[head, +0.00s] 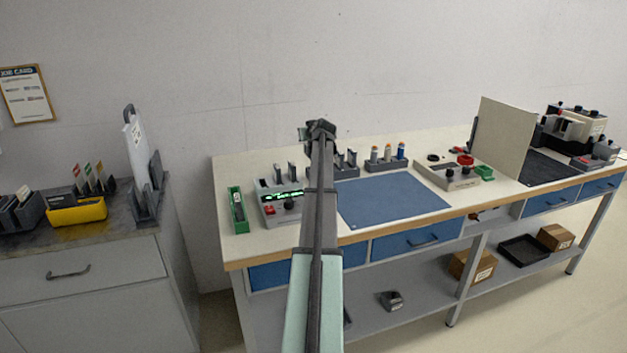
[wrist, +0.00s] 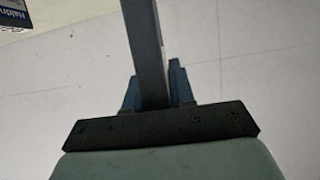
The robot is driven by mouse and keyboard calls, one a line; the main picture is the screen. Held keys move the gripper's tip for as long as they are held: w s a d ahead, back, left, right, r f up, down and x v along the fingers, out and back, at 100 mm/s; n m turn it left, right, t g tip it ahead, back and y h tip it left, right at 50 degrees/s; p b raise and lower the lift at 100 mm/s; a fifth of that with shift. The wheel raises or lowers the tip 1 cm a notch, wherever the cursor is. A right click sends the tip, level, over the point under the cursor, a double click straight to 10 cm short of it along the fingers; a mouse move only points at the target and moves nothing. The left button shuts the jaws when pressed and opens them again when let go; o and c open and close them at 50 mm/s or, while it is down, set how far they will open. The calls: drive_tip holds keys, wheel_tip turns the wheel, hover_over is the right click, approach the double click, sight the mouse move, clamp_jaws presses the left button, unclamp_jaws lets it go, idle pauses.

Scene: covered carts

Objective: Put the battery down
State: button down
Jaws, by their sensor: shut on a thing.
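In the wrist view, my gripper (wrist: 153,80) is shut on a long dark grey block, which I take to be the battery (wrist: 145,35). The block stands between the two blue fingers and runs out of the top of the picture. In the head view, my gripper (head: 320,128) is at the far end of my outstretched arm, in front of the wall and over the back of the workbench (head: 230,180). My arm hides the battery there, or it is too small to tell.
Below are a green tray (head: 238,212), a device with a lit green display (head: 281,201) and a blue mat (head: 392,200), which is bare. An upright beige panel (head: 503,138) stands further right. A grey cabinet (head: 85,270) with a yellow bin (head: 77,212) is at left.

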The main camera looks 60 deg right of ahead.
drive_tip(key=shift+s+d+f, duration=0.25)
drive_tip(key=shift+f, duration=1.45)
drive_tip(key=shift+s+d+f, duration=0.25)
drive_tip(key=shift+s+f, duration=0.05)
drive_tip(key=shift+f, duration=1.45)
drive_tip(key=shift+s+d+f, duration=0.25)
drive_tip(key=shift+f, duration=1.45)
drive_tip(key=shift+f, duration=0.1)
drive_tip(key=c, duration=1)
unclamp_jaws()
drive_tip(key=shift+o, duration=0.2)
drive_tip(key=v, duration=1.2)
